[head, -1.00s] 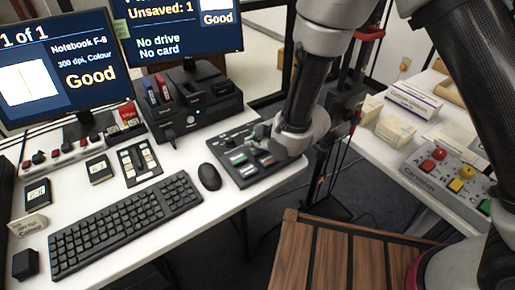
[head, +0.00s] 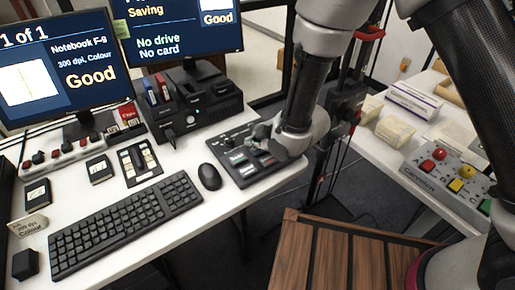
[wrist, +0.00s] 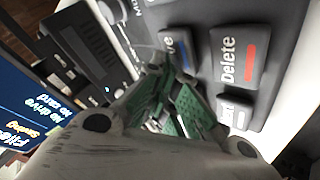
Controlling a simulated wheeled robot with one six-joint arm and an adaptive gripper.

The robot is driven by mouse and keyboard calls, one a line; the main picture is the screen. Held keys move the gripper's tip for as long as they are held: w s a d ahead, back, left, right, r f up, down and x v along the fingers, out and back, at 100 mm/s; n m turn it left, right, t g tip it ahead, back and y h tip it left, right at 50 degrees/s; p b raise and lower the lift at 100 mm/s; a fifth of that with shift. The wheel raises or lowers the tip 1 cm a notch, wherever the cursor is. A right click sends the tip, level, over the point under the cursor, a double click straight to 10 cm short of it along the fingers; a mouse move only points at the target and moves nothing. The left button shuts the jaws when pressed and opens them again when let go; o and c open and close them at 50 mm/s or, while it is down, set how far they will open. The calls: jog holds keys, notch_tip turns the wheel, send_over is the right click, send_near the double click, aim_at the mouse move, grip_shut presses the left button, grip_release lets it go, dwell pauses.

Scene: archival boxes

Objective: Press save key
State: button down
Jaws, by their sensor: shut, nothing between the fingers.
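The dark key panel (head: 247,172) lies at the right end of the white desk, right of the mouse. In the wrist view, a dark key with a blue stripe and partly hidden lettering (wrist: 182,48), apparently the save key, is at my fingertips. My gripper (wrist: 182,88) is shut and empty, its green-padded fingers partly covering that key. Contact with it cannot be made out. In the head view my gripper (head: 262,132) is over the panel's upper part. The right monitor (head: 180,28) reads "Saving", "No drive", "No card" and "Good".
The Delete key (wrist: 240,52), with a red stripe, is beside the blue-striped key. The mouse (head: 209,176) and keyboard (head: 125,224) lie left of the panel. A black drive dock (head: 195,108) stands behind. A control box with coloured buttons (head: 450,180) is on the right table.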

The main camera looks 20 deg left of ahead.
aim_at(256, 150)
jog(key=shift+r, duration=0.6)
jog(key=shift+r, duration=2.55)
